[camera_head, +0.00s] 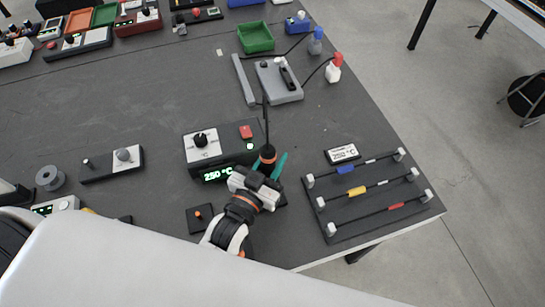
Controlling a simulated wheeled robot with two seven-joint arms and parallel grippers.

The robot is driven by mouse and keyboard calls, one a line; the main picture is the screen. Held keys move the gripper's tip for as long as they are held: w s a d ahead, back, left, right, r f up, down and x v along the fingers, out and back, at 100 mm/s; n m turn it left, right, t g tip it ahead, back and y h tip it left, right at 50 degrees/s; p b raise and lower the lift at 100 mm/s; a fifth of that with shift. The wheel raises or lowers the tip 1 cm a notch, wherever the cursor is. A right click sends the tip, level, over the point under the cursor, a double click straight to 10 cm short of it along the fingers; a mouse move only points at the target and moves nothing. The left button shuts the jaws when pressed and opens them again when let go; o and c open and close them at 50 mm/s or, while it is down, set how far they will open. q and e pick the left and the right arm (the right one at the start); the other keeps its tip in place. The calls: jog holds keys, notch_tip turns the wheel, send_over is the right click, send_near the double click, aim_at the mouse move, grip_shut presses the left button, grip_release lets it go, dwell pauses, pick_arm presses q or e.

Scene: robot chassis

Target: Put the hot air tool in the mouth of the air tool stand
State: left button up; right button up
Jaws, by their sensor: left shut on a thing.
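My left gripper (263,176) is above the front part of the dark table, shut on the hot air tool (267,154). The black control unit (222,150) with a knob, a red button and a green 250 °C display is just left of the gripper. I cannot pick out the air tool stand with certainty; the gripper and arm cover part of that area. My right gripper is not in view.
A rack with blue, yellow and red sleeves (356,191) lies right of the gripper, near the table edge, with a 250 °C card (342,154) behind it. A grey plate (279,82), green tray (255,37) and small bottles (333,68) stand farther back.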

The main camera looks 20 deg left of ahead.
pick_arm(q)
jog(key=shift+f+b, duration=0.55)
jog(key=shift+f, duration=0.4)
jog(key=o, duration=1)
jog(key=shift+s, duration=0.1)
jog(key=shift+s+a+b, duration=0.3)
jog(key=shift+s+a, duration=0.1)
jog(key=shift+s, duration=1.55)
jog(key=shift+s+a+b, duration=0.35)
jog(key=shift+s, duration=1.55)
jog(key=shift+s+a+b, duration=0.3)
jog(key=shift+s+a, duration=0.1)
jog(key=shift+s, duration=1.55)
notch_tip(320, 180, up, 10)
jog(key=p, duration=1.1)
